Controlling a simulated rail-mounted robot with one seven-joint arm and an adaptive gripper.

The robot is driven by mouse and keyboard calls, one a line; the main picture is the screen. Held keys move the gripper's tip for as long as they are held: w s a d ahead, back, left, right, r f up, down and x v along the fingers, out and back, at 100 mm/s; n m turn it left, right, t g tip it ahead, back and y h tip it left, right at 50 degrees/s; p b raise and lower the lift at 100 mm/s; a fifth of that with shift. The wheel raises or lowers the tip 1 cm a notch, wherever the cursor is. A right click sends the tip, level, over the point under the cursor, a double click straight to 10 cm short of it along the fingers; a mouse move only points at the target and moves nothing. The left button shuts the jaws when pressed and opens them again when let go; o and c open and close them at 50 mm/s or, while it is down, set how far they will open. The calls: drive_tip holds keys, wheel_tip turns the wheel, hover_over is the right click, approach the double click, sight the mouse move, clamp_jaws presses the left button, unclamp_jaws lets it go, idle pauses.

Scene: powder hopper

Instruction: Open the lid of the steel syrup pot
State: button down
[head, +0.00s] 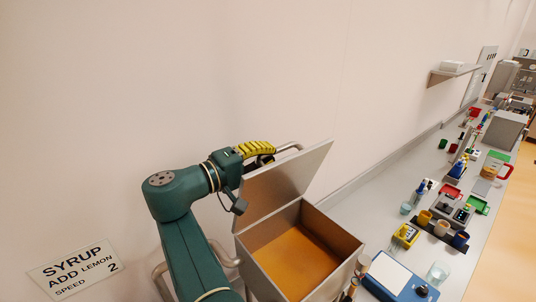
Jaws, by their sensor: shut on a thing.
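The steel syrup pot (291,213) is a square box at the bottom centre of the head view, with amber syrup (297,258) inside. Its lid (290,181) is raised and stands steeply tilted on the far-left side of the pot, leaving the top open. A curved metal handle (290,147) shows at the lid's upper edge. My gripper (265,159) is at the lid's upper left, shut on this handle. The fingertips and their exact contact are mostly hidden behind the lid and the wrist.
To the right, a long counter (365,205) holds a blue scale (400,275), a clear glass (437,272), a yellow device (406,235) and several cups. A wall shelf (453,73) hangs farther back.

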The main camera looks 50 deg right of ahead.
drive_tip(key=c, duration=1)
unclamp_jaws()
drive_tip(key=shift+f, duration=0.1)
drive_tip(key=shift+c, duration=0.2)
drive_tip(key=v, duration=0.7)
drive_tip(key=shift+a, duration=0.2)
